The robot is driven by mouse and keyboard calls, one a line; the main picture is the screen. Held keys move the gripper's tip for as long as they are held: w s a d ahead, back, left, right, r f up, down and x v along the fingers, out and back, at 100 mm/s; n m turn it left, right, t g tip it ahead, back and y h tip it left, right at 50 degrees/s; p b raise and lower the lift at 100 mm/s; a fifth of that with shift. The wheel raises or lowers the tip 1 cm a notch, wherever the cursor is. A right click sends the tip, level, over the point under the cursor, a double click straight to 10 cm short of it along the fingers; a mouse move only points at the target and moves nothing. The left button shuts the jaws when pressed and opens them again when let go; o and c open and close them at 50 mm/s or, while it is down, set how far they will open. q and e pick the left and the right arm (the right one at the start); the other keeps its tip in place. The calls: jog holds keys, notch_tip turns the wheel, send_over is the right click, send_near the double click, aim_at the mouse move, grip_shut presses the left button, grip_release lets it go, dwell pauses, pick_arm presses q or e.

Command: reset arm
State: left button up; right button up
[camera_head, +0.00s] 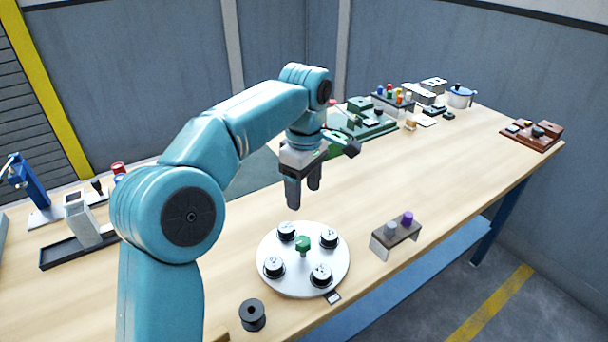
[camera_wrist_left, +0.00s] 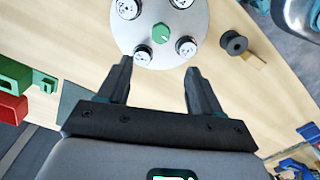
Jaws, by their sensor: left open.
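My left arm comes in from the left in the head view and bends over the wooden table (camera_head: 420,175). My left gripper (camera_head: 303,195) points down, open and empty, above the table behind a round white plate (camera_head: 300,283). The plate carries several black-and-white coil pieces and a green knob (camera_head: 302,243) at its centre. In the left wrist view the gripper's two fingers (camera_wrist_left: 158,92) are spread apart with nothing between them. The plate (camera_wrist_left: 150,40) shows just beyond the fingertips. My right gripper is not in view.
A black spool (camera_head: 252,315) stands near the front edge. A small stand (camera_head: 396,238) with a grey and a purple peg is right of the plate. A green fixture (camera_head: 365,120) and a brown block fixture (camera_head: 532,133) sit farther back. The table's middle right is clear.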

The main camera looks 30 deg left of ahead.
pick_arm(q)
notch_tip(320, 180, up, 2)
jog(key=shift+r, duration=0.1)
jog(key=shift+d, duration=0.1)
dwell(0.6)
